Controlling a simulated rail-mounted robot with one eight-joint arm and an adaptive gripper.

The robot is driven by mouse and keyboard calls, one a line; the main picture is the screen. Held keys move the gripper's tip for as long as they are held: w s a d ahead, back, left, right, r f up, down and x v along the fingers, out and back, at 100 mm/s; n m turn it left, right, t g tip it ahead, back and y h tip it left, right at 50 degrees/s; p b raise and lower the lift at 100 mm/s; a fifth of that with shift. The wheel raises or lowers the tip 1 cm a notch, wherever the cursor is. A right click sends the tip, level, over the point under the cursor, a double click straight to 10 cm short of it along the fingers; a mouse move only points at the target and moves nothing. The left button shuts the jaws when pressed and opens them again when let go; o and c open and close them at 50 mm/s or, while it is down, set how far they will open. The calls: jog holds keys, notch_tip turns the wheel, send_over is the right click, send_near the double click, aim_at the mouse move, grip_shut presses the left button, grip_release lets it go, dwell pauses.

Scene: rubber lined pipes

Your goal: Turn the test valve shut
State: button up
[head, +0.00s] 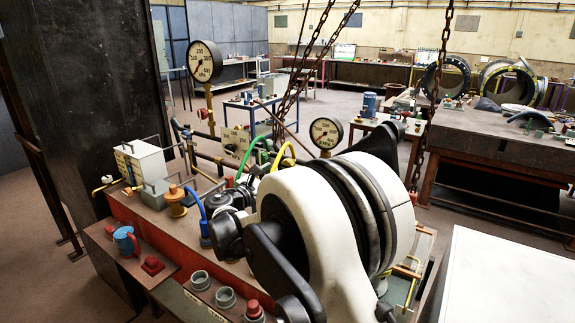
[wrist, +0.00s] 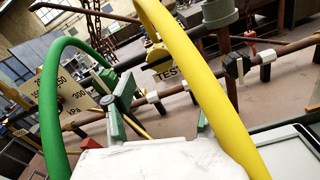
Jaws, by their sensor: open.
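In the wrist view a yellow tag reading TEST (wrist: 168,74) sits beside a dark pipe, below a yellow part (wrist: 154,52) partly behind the yellow hose. I cannot tell which part is the test valve's handle. My gripper (wrist: 160,112) shows two green fingers spread apart with nothing held between them. The tag is beyond the fingertips, apart from them. A green hose (wrist: 50,105) arches on the left and a yellow hose (wrist: 190,65) crosses on the right, close to the gripper.
Hoses, pipes and fittings crowd the red bench (head: 125,208). Two round gauges stand up, one at the left (head: 204,62) and one near the middle (head: 325,133). Chains (head: 440,80) hang by the bench. A white surface (head: 508,280) at the lower right is clear.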

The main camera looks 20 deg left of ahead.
jog(key=p+x, duration=0.1)
jog(key=x, duration=0.6)
jog(key=shift+w, duration=0.15)
jog(key=c, duration=1.2)
